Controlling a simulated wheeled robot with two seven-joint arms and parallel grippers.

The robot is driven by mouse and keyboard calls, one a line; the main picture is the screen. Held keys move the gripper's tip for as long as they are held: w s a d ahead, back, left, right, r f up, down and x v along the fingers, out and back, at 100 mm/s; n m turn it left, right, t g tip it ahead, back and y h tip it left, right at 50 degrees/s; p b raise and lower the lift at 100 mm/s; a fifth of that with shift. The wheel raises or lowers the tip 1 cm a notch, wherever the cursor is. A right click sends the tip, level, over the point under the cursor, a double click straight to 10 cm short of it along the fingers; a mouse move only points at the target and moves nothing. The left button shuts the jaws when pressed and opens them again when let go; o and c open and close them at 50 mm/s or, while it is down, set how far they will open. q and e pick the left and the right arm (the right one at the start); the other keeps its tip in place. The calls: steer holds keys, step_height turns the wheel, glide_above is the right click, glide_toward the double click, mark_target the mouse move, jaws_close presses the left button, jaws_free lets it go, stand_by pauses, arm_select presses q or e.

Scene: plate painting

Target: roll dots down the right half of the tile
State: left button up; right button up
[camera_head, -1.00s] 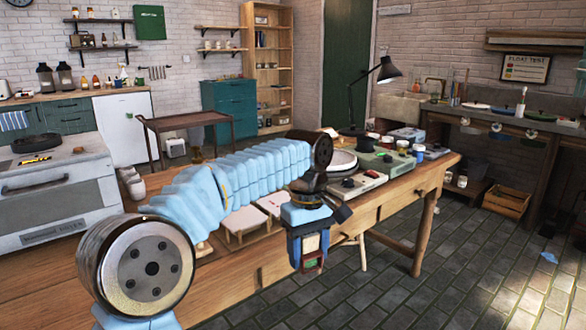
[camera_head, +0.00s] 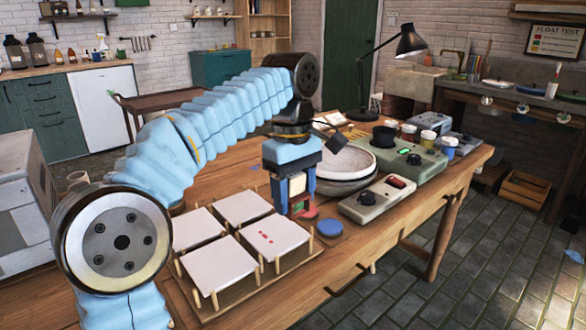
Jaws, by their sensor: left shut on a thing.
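White square tiles stand on short wooden pegs on a wooden board (camera_head: 262,287). The right front tile (camera_head: 280,246) carries a small cluster of red dots (camera_head: 266,237) near its middle; the others, such as the left front tile (camera_head: 217,265), look plain. My left gripper (camera_head: 301,203) points down just beyond the right back corner of the dotted tile. My right gripper is not in view.
A round blue disc (camera_head: 328,228) lies right of the gripper. The table edge runs in front.

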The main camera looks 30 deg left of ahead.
arm_select(q)
steer(key=shift+w+a, duration=0.2)
steer(key=shift+w, duration=0.15)
steer(key=shift+w+a+f, duration=0.1)
steer(key=shift+w+f, duration=0.05)
steer(key=shift+f, duration=0.4)
step_height(320, 180, down, 4)
steer(key=shift+f+b, duration=0.1)
steer(key=shift+b, duration=0.45)
steer(key=shift+f+b, duration=0.35)
steer(key=shift+f, duration=0.05)
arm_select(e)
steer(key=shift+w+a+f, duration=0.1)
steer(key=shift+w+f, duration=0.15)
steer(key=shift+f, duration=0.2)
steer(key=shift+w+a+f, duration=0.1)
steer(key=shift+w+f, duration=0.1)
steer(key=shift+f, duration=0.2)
arm_select(q)
steer(key=shift+f, duration=0.35)
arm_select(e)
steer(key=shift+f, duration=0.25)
